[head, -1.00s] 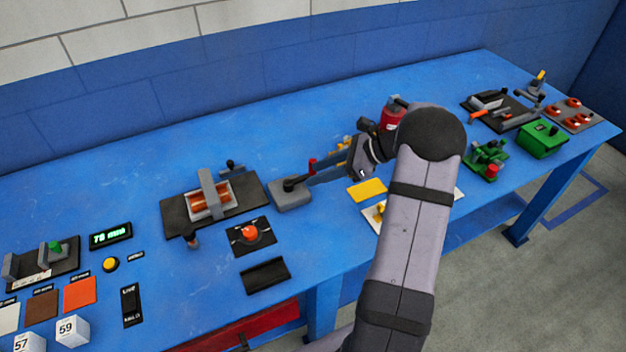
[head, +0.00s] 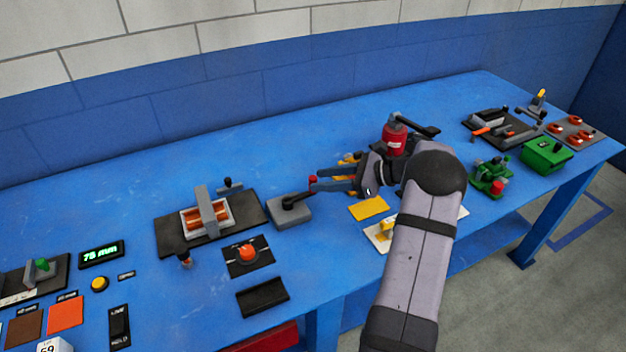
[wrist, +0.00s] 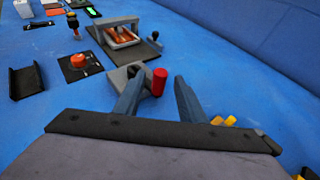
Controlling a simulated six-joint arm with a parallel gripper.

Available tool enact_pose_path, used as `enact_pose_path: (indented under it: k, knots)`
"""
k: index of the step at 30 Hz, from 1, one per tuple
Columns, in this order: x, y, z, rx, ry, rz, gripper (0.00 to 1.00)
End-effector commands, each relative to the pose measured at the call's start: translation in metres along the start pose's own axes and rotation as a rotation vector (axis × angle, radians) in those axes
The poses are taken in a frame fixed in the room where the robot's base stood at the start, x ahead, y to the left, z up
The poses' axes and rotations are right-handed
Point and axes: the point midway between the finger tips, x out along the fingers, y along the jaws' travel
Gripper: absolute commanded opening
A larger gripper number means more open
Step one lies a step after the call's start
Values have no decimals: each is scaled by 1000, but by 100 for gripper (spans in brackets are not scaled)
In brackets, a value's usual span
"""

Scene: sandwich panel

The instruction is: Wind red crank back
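The red crank has a grey base (head: 289,214), a short black arm (head: 297,199) and an upright red handle (head: 312,183). The handle stands on the right side of the base in the head view. My gripper (head: 317,181) reaches in from the right, with its fingertips at the handle. In the wrist view the red handle (wrist: 159,82) is between the two spread fingers of my gripper (wrist: 160,78), closer to the left finger. A gap shows on the right side, so the gripper is open. The left finger covers part of the base.
A black plate with a copper coil unit (head: 208,217) lies left of the crank. A red knob (head: 247,252) and a black tray (head: 263,297) are in front. A red canister (head: 395,138) and a yellow plate (head: 369,208) are near my wrist.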

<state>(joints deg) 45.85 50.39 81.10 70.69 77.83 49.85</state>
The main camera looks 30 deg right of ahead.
Motion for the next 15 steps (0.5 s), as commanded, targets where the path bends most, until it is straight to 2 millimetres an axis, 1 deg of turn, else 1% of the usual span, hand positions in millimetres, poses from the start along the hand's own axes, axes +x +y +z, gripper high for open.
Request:
enact_pose_path:
  k: [1, 3, 7, 10, 15]
  knots:
    - [7, 1, 1, 1, 0, 2, 37]
    - [16, 1, 1, 1, 1, 3, 37]
    - [29, 0, 0, 2, 0, 1, 37]
    - [35, 0, 0, 1, 1, 1, 37]
    - [38, 0, 0, 0, 1, -1, 37]
